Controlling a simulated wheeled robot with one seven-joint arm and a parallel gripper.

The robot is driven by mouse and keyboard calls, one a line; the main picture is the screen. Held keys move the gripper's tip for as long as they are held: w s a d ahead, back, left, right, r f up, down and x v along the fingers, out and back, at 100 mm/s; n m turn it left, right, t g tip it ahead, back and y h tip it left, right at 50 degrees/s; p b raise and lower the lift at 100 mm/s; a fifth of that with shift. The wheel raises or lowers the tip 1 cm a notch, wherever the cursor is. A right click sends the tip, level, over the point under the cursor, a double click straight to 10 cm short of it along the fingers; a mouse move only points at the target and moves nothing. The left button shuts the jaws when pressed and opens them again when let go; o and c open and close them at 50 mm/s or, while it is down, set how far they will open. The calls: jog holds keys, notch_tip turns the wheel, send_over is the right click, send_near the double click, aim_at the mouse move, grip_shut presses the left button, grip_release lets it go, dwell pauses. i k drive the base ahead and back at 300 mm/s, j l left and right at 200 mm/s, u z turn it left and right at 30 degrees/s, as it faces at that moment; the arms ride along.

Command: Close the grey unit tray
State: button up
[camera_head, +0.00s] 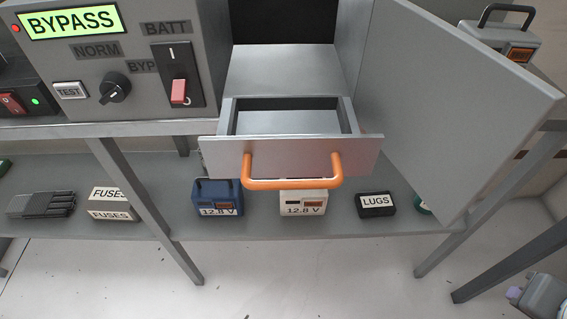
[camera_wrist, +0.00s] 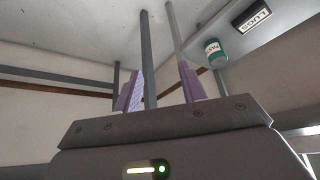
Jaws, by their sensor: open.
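The grey unit tray (camera_head: 288,155) is a drawer pulled out of the grey cabinet in the head view. It has a pale front with an orange bar handle (camera_head: 291,184), and its inside looks empty. My gripper (camera_head: 516,294) is at the bottom right corner of the head view, low and well apart from the tray. The wrist view shows its two purple fingers (camera_wrist: 160,88) spread apart with nothing between them. The tray is not in the wrist view.
The cabinet door (camera_head: 455,95) stands open to the right of the tray. A lower shelf (camera_head: 330,222) holds a blue battery (camera_head: 218,197), a white battery (camera_head: 303,201) and a LUGS box (camera_head: 375,205). Table legs (camera_head: 150,200) stand in front. The floor before the tray is clear.

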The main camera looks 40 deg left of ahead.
aim_at(286, 136)
jog(key=k+l+u, duration=0.1)
jog(key=u, duration=1.8)
jog(key=k+j, duration=0.05)
jog(key=j, duration=0.05)
